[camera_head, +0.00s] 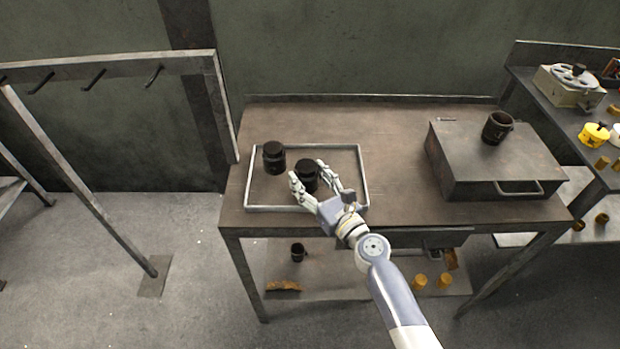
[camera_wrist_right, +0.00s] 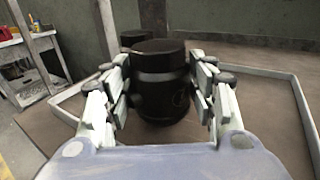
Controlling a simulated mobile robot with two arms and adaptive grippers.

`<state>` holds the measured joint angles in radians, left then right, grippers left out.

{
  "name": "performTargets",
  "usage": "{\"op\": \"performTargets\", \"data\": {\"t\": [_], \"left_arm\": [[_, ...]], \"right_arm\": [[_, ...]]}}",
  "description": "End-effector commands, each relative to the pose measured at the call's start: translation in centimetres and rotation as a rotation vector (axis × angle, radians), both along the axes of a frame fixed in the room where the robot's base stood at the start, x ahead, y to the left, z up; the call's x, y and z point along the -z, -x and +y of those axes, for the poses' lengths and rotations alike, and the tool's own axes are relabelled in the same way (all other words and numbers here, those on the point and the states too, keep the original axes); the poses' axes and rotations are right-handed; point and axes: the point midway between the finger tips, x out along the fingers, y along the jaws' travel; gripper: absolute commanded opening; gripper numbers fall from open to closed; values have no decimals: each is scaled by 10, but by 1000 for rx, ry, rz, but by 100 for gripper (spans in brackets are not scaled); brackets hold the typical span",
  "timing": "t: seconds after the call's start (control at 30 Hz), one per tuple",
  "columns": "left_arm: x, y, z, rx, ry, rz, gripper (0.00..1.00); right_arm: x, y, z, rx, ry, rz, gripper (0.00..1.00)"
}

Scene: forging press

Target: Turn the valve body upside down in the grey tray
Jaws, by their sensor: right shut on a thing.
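The grey tray (camera_head: 365,180) lies on the left part of the workbench; its rim also shows in the right wrist view (camera_wrist_right: 270,72). Two similar dark, round bodies stand in it. One (camera_head: 274,160) stands alone near the tray's back left; in the right wrist view it (camera_wrist_right: 133,38) is partly hidden behind the other. The other dark body (camera_head: 307,174), also in the right wrist view (camera_wrist_right: 162,85), is between the fingers of my right gripper (camera_head: 318,184), which is shut on it. It looks upright. I cannot tell which is the valve body. My left gripper is out of view.
A dark metal case (camera_head: 492,165) with a handle stands on the workbench's right, a dark mug-like part (camera_head: 497,127) on top. The bench (camera_head: 400,130) is clear between tray and case. A rack with hooks (camera_head: 110,68) stands left. Parts lie on the lower shelf.

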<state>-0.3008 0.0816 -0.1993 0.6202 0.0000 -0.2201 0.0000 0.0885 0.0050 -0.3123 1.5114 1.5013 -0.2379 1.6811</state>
Motion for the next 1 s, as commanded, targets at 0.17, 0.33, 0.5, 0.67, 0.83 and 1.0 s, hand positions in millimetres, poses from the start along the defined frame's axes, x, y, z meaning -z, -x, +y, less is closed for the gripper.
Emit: {"op": "performTargets", "data": {"t": [0.17, 0.33, 0.5, 0.67, 0.83, 1.0], "left_arm": [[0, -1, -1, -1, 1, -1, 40], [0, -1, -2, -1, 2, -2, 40], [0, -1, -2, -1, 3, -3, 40], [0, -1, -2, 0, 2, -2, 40], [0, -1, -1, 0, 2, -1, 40], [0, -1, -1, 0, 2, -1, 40]], "right_arm": [[-2, 0, 0, 0, -2, -3, 76], [-1, 0, 0, 0, -1, -2, 76], [1, 1, 0, 0, 1, 2, 76], [1, 9, -6, 0, 1, 1, 76], [2, 35, -21, 0, 2, 3, 76], [1, 65, -40, 0, 1, 3, 76]]}}
